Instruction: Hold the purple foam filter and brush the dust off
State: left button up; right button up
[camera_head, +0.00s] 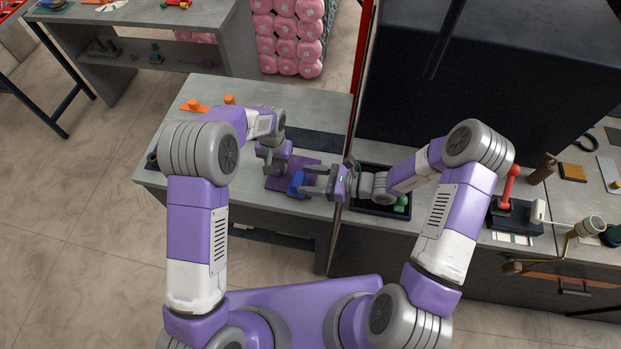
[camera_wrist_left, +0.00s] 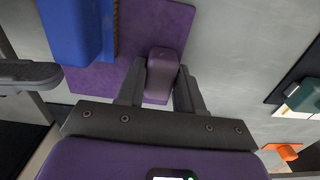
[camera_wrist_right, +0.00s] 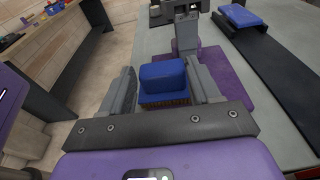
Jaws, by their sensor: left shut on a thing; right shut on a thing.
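The purple foam filter (camera_head: 303,163) is a flat sheet on the grey table. It also shows in the left wrist view (camera_wrist_left: 150,25) and right wrist view (camera_wrist_right: 222,72). My left gripper (camera_head: 273,160) is shut on a raised purple block (camera_wrist_left: 163,68) at the sheet's edge; I cannot tell whether block and sheet are one piece. My right gripper (camera_head: 308,183) is shut on a blue brush (camera_wrist_right: 163,75) with brown bristles below. The brush (camera_wrist_left: 75,30) is beside the left gripper, over the sheet; bristle contact is unclear. I cannot make out dust.
A dark mat (camera_wrist_right: 265,65) lies behind the filter, with a blue block (camera_wrist_right: 240,16) on it. Orange pieces (camera_head: 195,106) lie at the back left. A black tray (camera_head: 378,209) sits under my right arm. A tall dark panel (camera_head: 480,90) stands behind it.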

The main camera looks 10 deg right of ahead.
jog(key=shift+w+d+f, duration=0.1)
jog(key=shift+w+d, duration=0.2)
jog(key=shift+w, duration=0.45)
jog(key=shift+w+d, duration=0.25)
jog(key=shift+w, duration=0.45)
jog(key=shift+w+a, duration=0.2)
jog(key=shift+a, duration=0.3)
jog(key=shift+s, duration=0.1)
jog(key=shift+s+a, duration=0.3)
jog(key=shift+s, duration=0.4)
jog(key=shift+s+a, duration=0.25)
jog(key=shift+s, duration=0.45)
jog(key=shift+w, duration=0.15)
